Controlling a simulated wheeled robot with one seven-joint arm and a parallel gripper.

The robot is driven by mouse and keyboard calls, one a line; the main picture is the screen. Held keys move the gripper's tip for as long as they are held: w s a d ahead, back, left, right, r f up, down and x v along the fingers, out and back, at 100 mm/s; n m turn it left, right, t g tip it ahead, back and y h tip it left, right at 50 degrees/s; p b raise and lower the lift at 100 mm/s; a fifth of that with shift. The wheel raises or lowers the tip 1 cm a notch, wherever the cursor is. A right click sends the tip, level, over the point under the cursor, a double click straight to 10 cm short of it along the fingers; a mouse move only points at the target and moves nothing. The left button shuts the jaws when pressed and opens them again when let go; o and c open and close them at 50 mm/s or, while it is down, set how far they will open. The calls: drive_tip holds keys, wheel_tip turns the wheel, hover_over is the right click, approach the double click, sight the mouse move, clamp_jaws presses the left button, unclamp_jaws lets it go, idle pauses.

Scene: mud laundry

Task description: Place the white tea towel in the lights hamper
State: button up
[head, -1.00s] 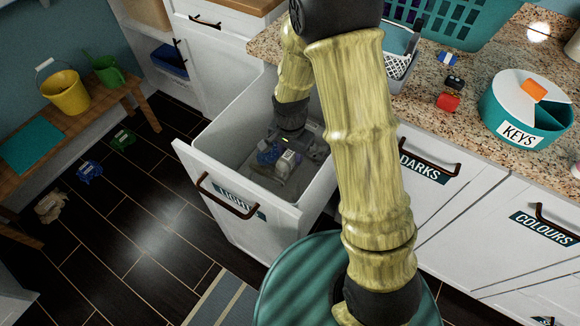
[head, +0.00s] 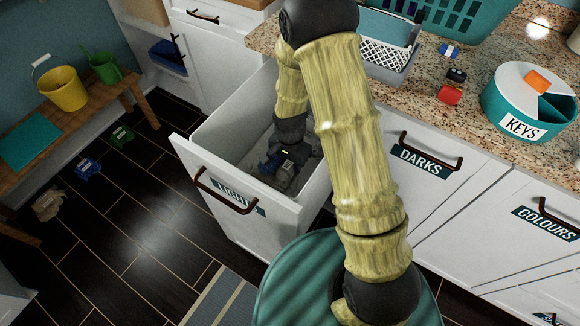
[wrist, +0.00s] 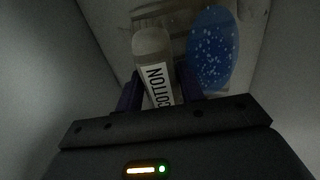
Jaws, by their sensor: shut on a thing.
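The lights hamper (head: 205,160) is a white pull-out bin, standing open at the left of the counter, its front label partly hidden by its handle. My gripper (head: 284,166) is down inside it. In the wrist view my gripper (wrist: 160,88) is shut on a pale rolled bundle (wrist: 151,45) with a white band reading COTTON, which looks like the white tea towel. The bundle lies between the two dark blue fingers. A blue, white-speckled oval thing (wrist: 213,48) is right beside it. The head view shows the bundle only small and partly hidden.
The hamper's pale walls rise close around my gripper. The darks front (head: 420,160) and colours front (head: 535,215) are closed. The granite counter holds a teal keys pot (head: 515,105) and a basket (head: 385,55). A bench (head: 95,105) stands left, with small things on the floor.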

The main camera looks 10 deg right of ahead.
drive_tip(key=shift+f, duration=1.25)
drive_tip(key=shift+f, duration=0.1)
drive_tip(key=o, duration=1)
wheel_tip(320, 180, up, 12)
drive_tip(key=shift+w+f+p, duration=0.1)
drive_tip(key=shift+w+p, duration=0.05)
drive_tip(key=shift+p, duration=0.85)
drive_tip(key=shift+r, duration=0.25)
